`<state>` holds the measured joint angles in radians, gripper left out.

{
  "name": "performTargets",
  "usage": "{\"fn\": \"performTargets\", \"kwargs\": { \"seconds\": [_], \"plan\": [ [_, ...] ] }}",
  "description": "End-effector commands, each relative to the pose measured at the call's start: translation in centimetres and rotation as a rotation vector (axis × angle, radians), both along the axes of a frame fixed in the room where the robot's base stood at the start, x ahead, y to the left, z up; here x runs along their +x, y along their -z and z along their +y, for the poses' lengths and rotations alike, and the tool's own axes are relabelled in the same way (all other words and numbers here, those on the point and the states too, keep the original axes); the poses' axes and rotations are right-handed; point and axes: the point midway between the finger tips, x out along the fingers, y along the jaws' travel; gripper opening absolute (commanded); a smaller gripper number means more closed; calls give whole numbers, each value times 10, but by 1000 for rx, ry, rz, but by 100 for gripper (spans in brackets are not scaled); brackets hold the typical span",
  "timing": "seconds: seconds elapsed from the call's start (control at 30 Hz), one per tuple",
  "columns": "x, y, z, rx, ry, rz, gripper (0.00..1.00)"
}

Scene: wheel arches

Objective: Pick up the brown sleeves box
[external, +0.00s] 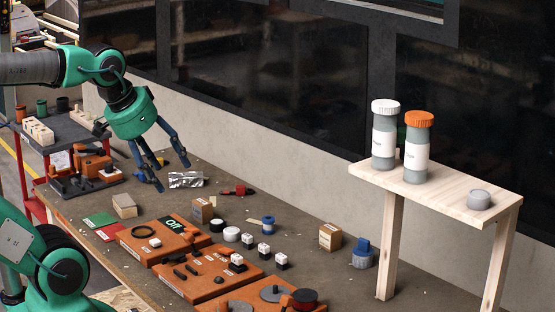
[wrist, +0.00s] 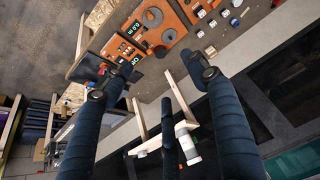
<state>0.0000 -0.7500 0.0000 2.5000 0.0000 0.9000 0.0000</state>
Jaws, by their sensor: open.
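Several small brown boxes stand on the workbench in the external view: a brown one (external: 202,210) behind the orange panels, a tan one with a pale label (external: 330,236) farther right, and a greyish-tan one (external: 124,205) at the left. I cannot read which is the sleeves box. My gripper (external: 169,177) is open and empty, fingers pointing down above the bench's back left, up and left of the middle brown box. In the wrist view the open fingers (wrist: 153,76) have nothing between their tips, and I cannot make out a sleeves box for sure.
Orange panels (external: 207,271) with black parts fill the bench front. A silver packet (external: 186,179) lies near my fingers. Small jars, spools and white-black blocks stand around. A raised wooden shelf (external: 440,187) at the right bears two capped bottles. A dark-windowed wall runs behind.

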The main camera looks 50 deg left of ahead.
Motion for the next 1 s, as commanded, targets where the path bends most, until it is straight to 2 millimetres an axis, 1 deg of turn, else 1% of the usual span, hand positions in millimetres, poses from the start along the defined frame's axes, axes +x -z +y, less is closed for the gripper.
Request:
{"fn": "performTargets", "kwargs": {
  "seconds": [0.37, 0.43, 0.77, 0.87, 1.0],
  "plan": [
    [0, 0, 0, 0, 0, 0, 58],
    [0, 0, 0, 0, 0, 0, 67],
    [1, 0, 0, 0, 0, 0, 67],
    [4, -2, 0, 0, 1, 1, 67],
    [17, -5, 1, 0, 4, 6, 67]
  ]
}}
